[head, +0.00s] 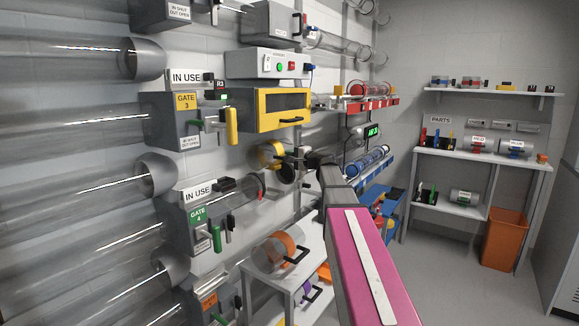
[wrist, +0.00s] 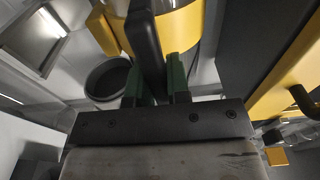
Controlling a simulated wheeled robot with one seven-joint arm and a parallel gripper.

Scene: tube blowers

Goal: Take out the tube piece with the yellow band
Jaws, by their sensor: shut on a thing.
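The tube piece with the yellow band (head: 266,156) is in the middle of the head view, just below the yellow-framed box (head: 275,108). Its yellow band (wrist: 182,32) fills the top of the wrist view, with clear tube beside it. My gripper (head: 303,160) is at its right side in the head view. In the wrist view the green fingers of my gripper (wrist: 157,85) are shut on the piece's black handle (wrist: 145,40). A dark round pipe opening (wrist: 108,80) shows left of the fingers. I cannot tell whether the piece touches a pipe end.
Gate 3 (head: 185,102) and gate 4 (head: 197,213) carry "IN USE" signs on the left. Blue-trayed and red-trayed racks lie behind my arm.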

